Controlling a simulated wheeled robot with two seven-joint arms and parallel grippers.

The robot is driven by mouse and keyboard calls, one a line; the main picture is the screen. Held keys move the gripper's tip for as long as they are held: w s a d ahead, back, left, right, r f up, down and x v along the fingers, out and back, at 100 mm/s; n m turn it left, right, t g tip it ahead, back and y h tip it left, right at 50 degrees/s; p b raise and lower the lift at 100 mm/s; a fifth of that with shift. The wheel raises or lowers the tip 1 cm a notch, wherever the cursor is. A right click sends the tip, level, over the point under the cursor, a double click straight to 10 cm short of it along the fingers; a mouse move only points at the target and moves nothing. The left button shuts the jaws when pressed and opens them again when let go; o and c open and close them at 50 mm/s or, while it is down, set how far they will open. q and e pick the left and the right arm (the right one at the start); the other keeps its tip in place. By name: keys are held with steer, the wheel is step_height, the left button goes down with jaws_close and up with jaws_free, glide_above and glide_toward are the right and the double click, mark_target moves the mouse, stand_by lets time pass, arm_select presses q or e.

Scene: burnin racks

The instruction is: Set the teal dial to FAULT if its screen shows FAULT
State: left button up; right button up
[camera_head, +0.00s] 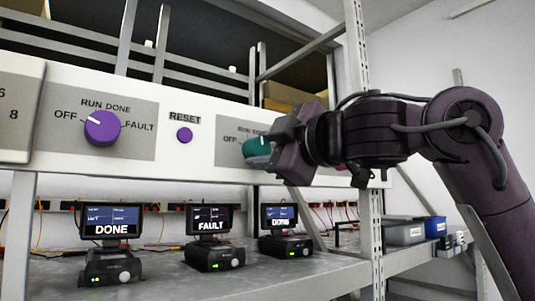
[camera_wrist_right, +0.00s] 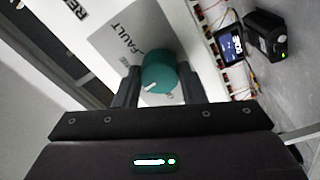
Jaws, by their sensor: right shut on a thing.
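The teal dial (camera_head: 257,151) is on the white panel, right of the RESET button. In the right wrist view the teal dial (camera_wrist_right: 159,70) sits between the two dark fingers of my right gripper (camera_wrist_right: 158,88), which is shut on it. Its white mark points down-left there, away from the word FAULT above the dial. In the head view my right gripper (camera_head: 274,152) hides the right of the dial and its label. Three screens stand below: the left screen (camera_head: 111,219) reads DONE, the middle screen (camera_head: 209,219) FAULT, the right screen (camera_head: 280,216) apparently DONE. My left gripper is out of view.
A purple dial (camera_head: 102,128) is further left on the panel, its mark up-left. The small purple RESET button (camera_head: 184,135) lies between the dials. Blue and grey bins (camera_head: 405,233) stand at the right of the shelf. A metal rack post (camera_head: 370,245) rises beside my right arm.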

steer(key=shift+m, duration=0.6)
steer(key=o, duration=1)
steer(key=shift+a, duration=0.1)
steer(key=b+v, duration=0.4)
steer(key=v, duration=0.3)
steer(key=shift+s+d+b, duration=0.25)
steer(key=shift+s+b, duration=0.05)
